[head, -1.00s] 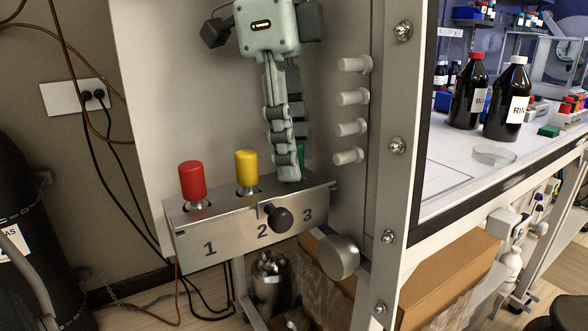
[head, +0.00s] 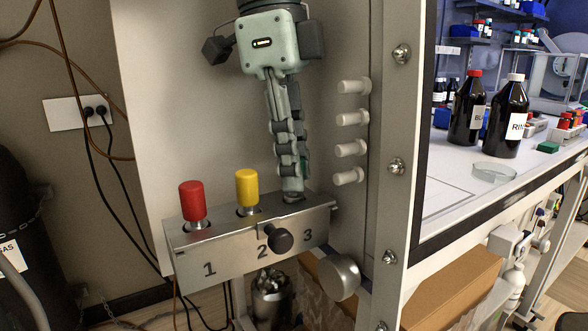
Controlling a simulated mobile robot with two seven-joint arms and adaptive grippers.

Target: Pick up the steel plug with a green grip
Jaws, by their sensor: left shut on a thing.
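The steel plug with a green grip (head: 306,167) stands at position 3 of the steel block (head: 238,250). Only a sliver of green shows beside the fingers; most of the plug is hidden. My left gripper (head: 292,182) comes down from above and is shut on this plug, its fingertips just above the block's top face. I cannot tell whether the plug is still fully seated. My right gripper is not in view.
A red plug (head: 193,200) stands at position 1 and a yellow plug (head: 247,188) at position 2, left of my gripper. A black knob (head: 280,240) sticks out of the block's front. Several white pegs (head: 352,118) project from the panel at right.

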